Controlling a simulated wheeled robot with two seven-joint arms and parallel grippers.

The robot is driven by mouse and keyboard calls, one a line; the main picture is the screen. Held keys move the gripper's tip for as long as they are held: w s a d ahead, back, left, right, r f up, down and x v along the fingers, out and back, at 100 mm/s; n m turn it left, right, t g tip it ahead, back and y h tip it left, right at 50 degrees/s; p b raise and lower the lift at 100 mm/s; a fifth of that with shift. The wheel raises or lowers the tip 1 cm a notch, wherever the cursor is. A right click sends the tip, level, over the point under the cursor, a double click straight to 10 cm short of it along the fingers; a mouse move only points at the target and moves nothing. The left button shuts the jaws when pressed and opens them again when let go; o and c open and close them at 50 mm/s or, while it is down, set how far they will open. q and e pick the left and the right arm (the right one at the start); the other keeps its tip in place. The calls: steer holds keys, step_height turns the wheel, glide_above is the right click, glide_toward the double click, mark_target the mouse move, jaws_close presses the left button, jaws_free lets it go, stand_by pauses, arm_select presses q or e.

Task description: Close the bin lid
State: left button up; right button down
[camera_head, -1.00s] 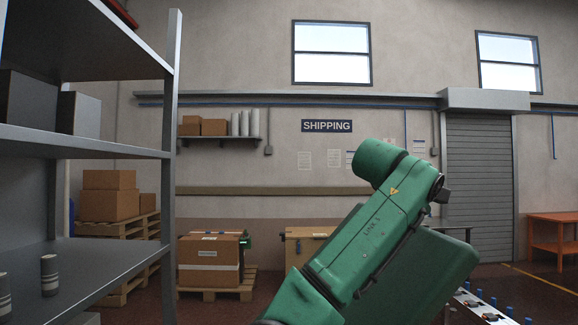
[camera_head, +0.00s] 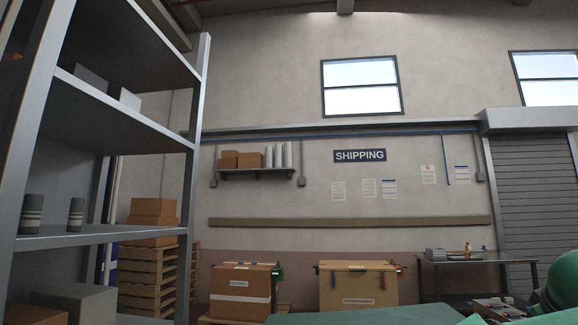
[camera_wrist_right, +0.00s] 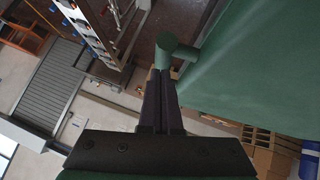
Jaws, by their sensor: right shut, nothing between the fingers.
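A large flat green panel, which looks like the bin lid (camera_wrist_right: 255,60), fills the right of the right wrist view. Its edge also shows low in the head view (camera_head: 370,316). A short green cylinder (camera_wrist_right: 172,48), perhaps its handle, stands by the panel's edge. My right gripper (camera_wrist_right: 160,76) is shut with nothing between its fingers. Its tips are at the cylinder, beside the panel; I cannot tell whether they touch it. The bin's body is not recognisable in either view. My left gripper is not in view.
A grey shelf rack (camera_head: 120,120) stands close on the left. Two brown boxes, one with a white band (camera_head: 240,290) and one with red and blue parts (camera_head: 358,287), stand ahead. A grey table (camera_head: 455,262) is at the right, before the shutter door (camera_head: 545,190).

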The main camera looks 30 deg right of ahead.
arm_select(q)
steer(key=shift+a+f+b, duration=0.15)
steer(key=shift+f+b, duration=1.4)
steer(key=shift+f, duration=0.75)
arm_select(e)
step_height(320, 180, down, 8)
steer(key=y, duration=0.1)
steer(key=shift+s+m+t, duration=0.3)
steer(key=shift+s, duration=0.15)
steer(key=shift+a, duration=0.1)
steer(key=r+p, duration=0.1)
steer(key=r, duration=0.1)
steer(key=r+p, duration=0.1)
steer(key=r, duration=0.1)
steer(key=shift+w+p, duration=0.25)
steer(key=shift+p, duration=0.1)
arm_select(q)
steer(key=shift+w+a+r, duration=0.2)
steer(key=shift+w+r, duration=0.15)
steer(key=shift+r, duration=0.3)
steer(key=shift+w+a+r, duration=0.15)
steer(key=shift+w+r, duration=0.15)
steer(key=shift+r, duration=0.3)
arm_select(e)
steer(key=w+v, duration=0.1)
steer(key=v, duration=0.9)
steer(key=shift+a+r, duration=0.35)
steer(key=shift+r, duration=0.25)
